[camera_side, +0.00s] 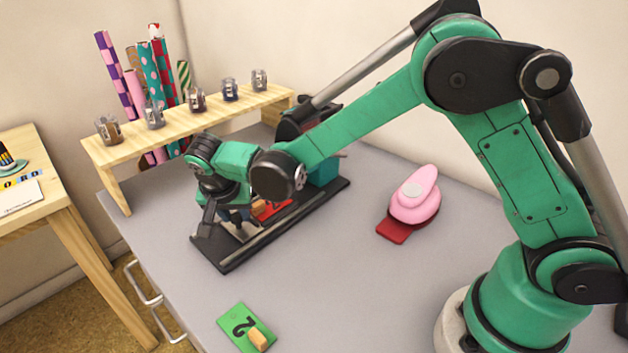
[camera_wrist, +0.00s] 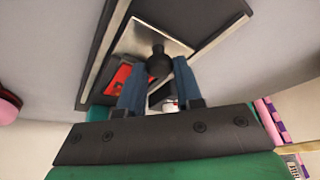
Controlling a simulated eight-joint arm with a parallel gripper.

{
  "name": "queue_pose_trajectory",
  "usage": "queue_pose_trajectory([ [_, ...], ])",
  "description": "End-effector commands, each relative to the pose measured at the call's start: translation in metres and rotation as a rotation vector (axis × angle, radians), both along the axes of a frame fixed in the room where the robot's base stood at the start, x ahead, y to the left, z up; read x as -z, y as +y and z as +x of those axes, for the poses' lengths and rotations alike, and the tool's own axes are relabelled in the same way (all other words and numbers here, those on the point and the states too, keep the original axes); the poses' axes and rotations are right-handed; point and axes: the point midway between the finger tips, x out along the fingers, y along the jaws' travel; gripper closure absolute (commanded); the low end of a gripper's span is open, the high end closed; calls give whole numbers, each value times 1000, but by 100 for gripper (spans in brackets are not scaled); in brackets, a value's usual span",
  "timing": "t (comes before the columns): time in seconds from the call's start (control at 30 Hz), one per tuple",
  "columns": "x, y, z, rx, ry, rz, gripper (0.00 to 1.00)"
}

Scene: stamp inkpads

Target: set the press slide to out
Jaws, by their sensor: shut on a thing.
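The press stands on the grey table, with a long black base and rail (camera_side: 285,225) and a dark and teal body (camera_side: 323,170) at its far end. Its slide, a pale metal plate (camera_side: 243,233), lies toward the near left end of the base, apart from the body. The plate also shows in the wrist view (camera_wrist: 135,40), with a dark round knob (camera_wrist: 159,62) on it. My gripper (camera_side: 233,218) is low over the slide, partly hidden by my wrist. In the wrist view its blue fingers (camera_wrist: 156,80) are shut on the knob.
A red tile (camera_side: 272,209) with a wooden piece lies on the press. A wooden shelf (camera_side: 190,125) with small jars runs behind.

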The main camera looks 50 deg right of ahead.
Motion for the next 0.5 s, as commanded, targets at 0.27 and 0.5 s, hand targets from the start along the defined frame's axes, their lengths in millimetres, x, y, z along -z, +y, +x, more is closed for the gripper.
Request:
queue_pose_trajectory([
  [0.27, 0, 54, 1, -3, -4, -1, 100],
  [0.5, 0, 59, 1, -4, -6, 4, 100],
])
